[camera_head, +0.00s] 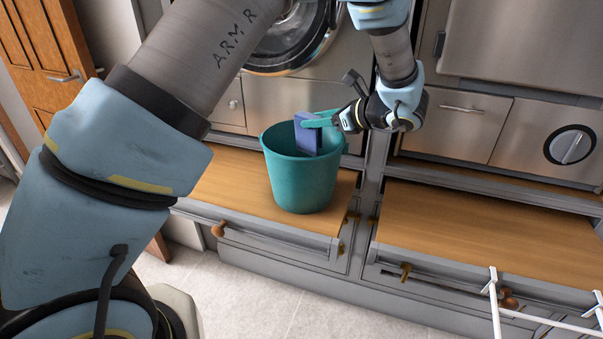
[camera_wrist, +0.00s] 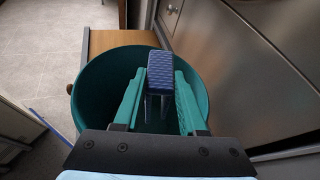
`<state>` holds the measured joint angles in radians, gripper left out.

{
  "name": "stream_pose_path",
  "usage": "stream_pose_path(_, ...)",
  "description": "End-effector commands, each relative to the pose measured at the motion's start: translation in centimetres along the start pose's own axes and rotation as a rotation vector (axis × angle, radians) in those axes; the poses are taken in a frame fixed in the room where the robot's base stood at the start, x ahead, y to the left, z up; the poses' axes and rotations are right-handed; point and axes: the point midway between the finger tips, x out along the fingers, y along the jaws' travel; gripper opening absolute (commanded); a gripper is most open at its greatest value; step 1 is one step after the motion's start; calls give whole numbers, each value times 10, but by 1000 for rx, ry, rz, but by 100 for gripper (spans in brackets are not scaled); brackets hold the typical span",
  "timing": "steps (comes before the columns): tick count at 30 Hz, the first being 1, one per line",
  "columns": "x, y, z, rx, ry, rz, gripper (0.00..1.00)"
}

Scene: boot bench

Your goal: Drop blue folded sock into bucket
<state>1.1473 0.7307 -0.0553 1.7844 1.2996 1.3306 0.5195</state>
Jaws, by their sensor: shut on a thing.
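The blue folded sock (camera_head: 307,135) is held in my gripper (camera_head: 319,122) at the mouth of the teal bucket. In the wrist view the sock (camera_wrist: 160,70) sits between the two teal fingers of my gripper (camera_wrist: 160,88), over the bucket's opening. The bucket (camera_head: 300,185) stands upright on the wooden bench top, and its rim also shows in the wrist view (camera_wrist: 88,85). The sock's lower part is inside the rim line in the head view. The bottom of the bucket is hidden.
The wooden bench top (camera_head: 235,190) has drawers below it, with a second wooden top (camera_head: 470,225) to the right, clear. Steel appliance fronts (camera_head: 470,125) rise close behind the bucket. A white rack (camera_head: 495,300) shows at the lower right. Tiled floor (camera_head: 260,300) lies in front.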

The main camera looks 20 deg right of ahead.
Motion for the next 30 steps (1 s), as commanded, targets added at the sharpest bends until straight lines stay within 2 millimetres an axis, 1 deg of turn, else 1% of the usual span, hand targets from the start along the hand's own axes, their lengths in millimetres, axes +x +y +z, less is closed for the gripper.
stream_pose_path(5, 0, 0, 1, 0, 0, 0, 0)
stream_pose_path(6, 0, 0, 1, 0, 0, 0, 45)
stream_pose_path(14, 0, 0, 1, 0, 0, 0, 74)
stream_pose_path(15, 0, 0, 1, 0, 0, 0, 76)
stream_pose_path(23, -2, 0, 0, 0, 0, 0, 76)
stream_pose_path(26, -10, -1, -1, -1, 1, -2, 76)
stream_pose_path(29, -26, -1, -1, -1, 1, -4, 76)
stream_pose_path(30, -35, -1, -2, -2, 2, -5, 76)
